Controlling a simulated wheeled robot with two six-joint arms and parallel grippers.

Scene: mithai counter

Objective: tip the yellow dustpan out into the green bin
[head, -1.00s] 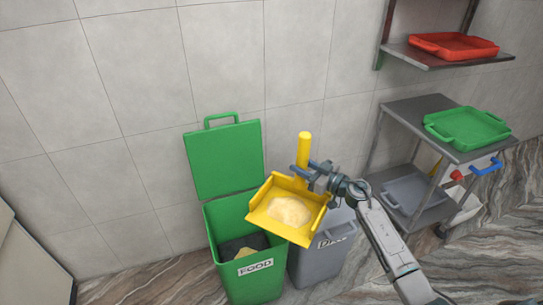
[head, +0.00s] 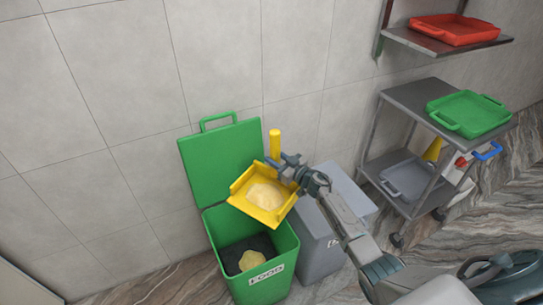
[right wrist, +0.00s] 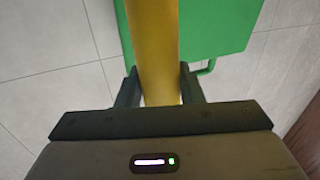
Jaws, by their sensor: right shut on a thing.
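The yellow dustpan (head: 241,189) holds a pale powdery heap (head: 266,195) in its pan. My right gripper (head: 286,166) is shut on its upright handle (head: 275,145). In the right wrist view the handle (right wrist: 156,45) stands between the two fingers (right wrist: 158,90). The pan is above the right part of the green bin (head: 222,223), tilted a little in the picture. The bin has a label reading FOOD, and its lid (head: 215,165) stands open against the wall. Inside are a dark lining and a yellowish lump (head: 254,260). My left gripper is out of view.
A grey bin (head: 322,243) with a grey lid stands right beside the green bin. A metal trolley (head: 397,95) at the right carries a green tray (head: 468,112) and a grey tray (head: 405,178). A red tray (head: 455,28) sits on a wall shelf.

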